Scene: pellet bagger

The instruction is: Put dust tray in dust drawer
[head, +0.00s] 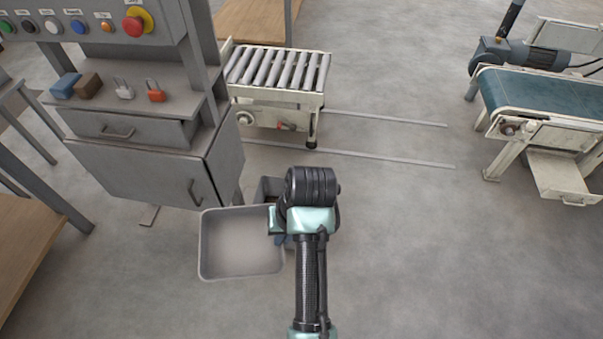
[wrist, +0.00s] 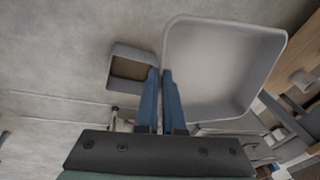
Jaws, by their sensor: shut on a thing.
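The dust tray, a shallow grey open tray (head: 240,243), is held out to the left of my arm, its inside facing up and looking empty. In the wrist view the tray (wrist: 220,68) fills the upper right. My gripper (wrist: 160,74) has its two blue fingers shut on the tray's near rim. In the head view the fingers are mostly hidden by my wrist. A pulled-out, drawer-like pan with a handle (head: 562,176) shows under the belt conveyor at the right; I cannot tell whether it is the dust drawer.
A small bin with brown contents (wrist: 132,67) sits beyond the gripper. The blue belt conveyor (head: 545,95) is far right. Floor between is clear.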

